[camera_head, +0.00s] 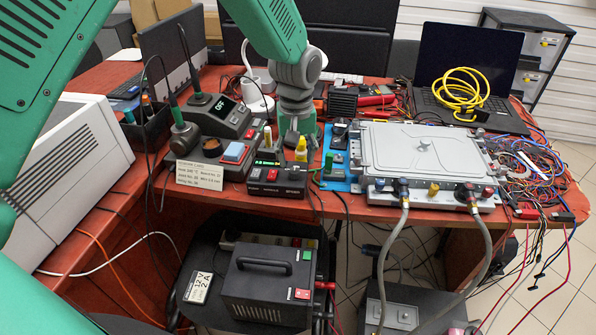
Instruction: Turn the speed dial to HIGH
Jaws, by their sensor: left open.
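My left gripper (298,135) points down from its grey wrist over the desk, open. It is just behind a small black control box (277,180) with red buttons and beside a yellow upright part (301,150). I cannot tell whether it touches anything. No dial marked HIGH is readable; the speed dial cannot be picked out for certain and may be hidden by the gripper. A small dark knob-like part (340,130) shows on the blue plate to the gripper's right. My right gripper is not in view.
A soldering station (215,115) reading OFF stands left of the gripper. A grey cold plate (423,150) with hoses (392,255) lies to the right. A yellow cable coil (461,92) rests on a laptop. A black power supply (268,285) stands below the front edge.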

